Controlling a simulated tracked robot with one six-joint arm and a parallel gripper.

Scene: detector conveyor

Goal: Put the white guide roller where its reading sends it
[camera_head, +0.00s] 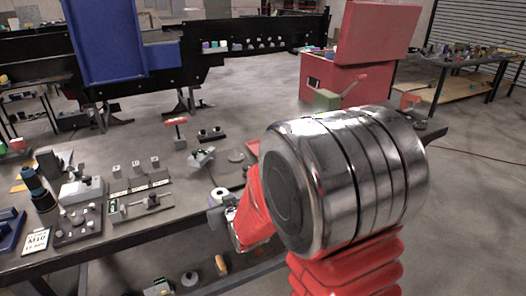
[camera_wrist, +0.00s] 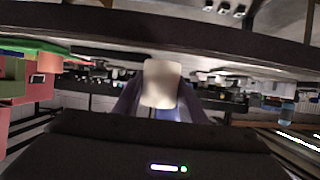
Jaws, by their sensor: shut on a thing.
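The white guide roller (camera_wrist: 160,84) stands out as a pale, smooth cylinder in the middle of the wrist view. My gripper (camera_wrist: 159,104) is shut on it, with a purplish-grey finger on either side. Its lower end is hidden between the fingers. In the head view, my metal and red arm fills the centre right and hides much of the bench behind it. A white round piece with a dark centre shows at the end of the arm, beside the bench edge; it is too small to be sure that it is the roller.
A grey bench (camera_head: 95,250) at left carries several tools and fixtures, with an "M10" card (camera_head: 37,241) at its front. Behind stands a black conveyor (camera_head: 195,70) with a blue housing (camera_head: 105,40) and small parts. A red cabinet (camera_head: 325,80) stands right of it. Open floor lies between.

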